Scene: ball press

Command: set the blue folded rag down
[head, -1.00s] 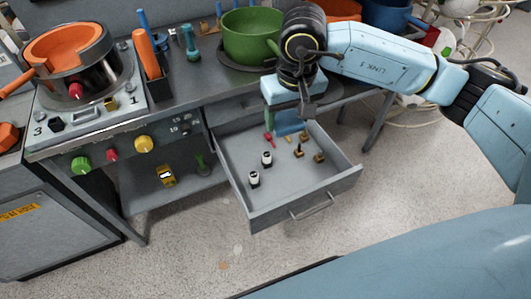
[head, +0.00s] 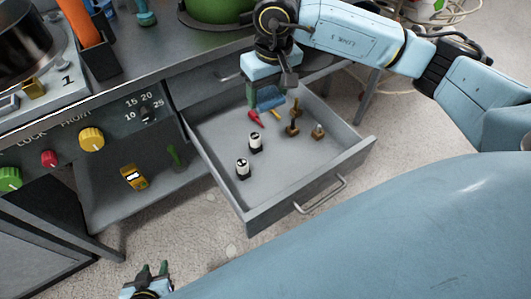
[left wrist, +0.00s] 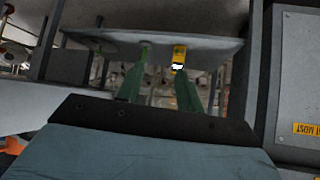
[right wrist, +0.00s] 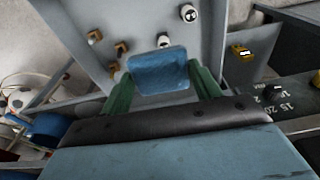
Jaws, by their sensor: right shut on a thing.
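The blue folded rag (head: 271,99) is between the fingers of my right gripper (head: 262,97), over the back part of the open drawer (head: 222,153). In the right wrist view the rag (right wrist: 158,71) spans the gap between the two green fingertips, with the drawer floor behind it. I cannot tell whether the rag touches the drawer floor. My left gripper (head: 153,270) is low at the bottom of the head view, away from the drawer. Its green fingers stand apart with nothing between them in the left wrist view (left wrist: 160,85).
The drawer holds two black-and-white pieces (head: 255,142), several brown-and-gold pieces (head: 293,128) and a red item (head: 255,117). A yellow item (head: 133,178) and a green item (head: 174,156) are on the lower shelf. A green pot (head: 215,8) stands above on the bench.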

